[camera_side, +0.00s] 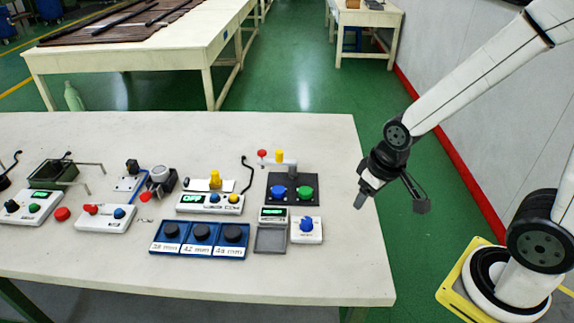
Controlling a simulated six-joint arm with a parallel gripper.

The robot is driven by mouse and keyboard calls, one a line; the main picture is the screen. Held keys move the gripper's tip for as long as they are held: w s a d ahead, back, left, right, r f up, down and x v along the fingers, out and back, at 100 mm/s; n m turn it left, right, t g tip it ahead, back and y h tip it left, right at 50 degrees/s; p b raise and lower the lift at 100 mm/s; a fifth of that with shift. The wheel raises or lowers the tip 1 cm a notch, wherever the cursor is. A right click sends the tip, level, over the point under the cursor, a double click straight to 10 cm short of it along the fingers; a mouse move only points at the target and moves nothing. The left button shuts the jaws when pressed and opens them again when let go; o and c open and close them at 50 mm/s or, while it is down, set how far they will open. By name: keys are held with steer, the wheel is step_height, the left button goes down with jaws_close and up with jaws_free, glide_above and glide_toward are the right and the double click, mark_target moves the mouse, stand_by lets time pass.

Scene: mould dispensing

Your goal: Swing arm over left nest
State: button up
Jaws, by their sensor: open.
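A black plate (292,178) lies near the right part of the table. It carries a blue round piece (279,192) on its left and a green round piece (305,193) on its right, which look like two nests. Behind the plate is a pale horizontal arm (274,161) with a red knob (262,153) at its left end and a yellow upright piece (279,155). The arm appears to point left, at the plate's rear edge; its exact height is unclear. My gripper (361,199) is open and empty, right of the plate, apart from everything, pointing down beyond the table's right edge.
In front are a small display box (273,215), a grey tray (270,240), a white box with blue knob (306,231), and a blue rack (198,252) of black discs. Several control boxes and fixtures fill the left. The table's front right (350,270) is clear.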

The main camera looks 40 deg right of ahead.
steer(key=shift+o, duration=0.8)
steer(key=n+t+y, duration=0.1)
steer(key=n+t, duration=0.1)
steer(key=n, duration=0.2)
glide_toward(279, 151)
steer(key=x, duration=0.3)
steer(key=shift+d+r, duration=0.15)
steer(key=shift+x, duration=3.85)
steer(key=shift+s, duration=0.15)
steer(key=shift+c, duration=0.2)
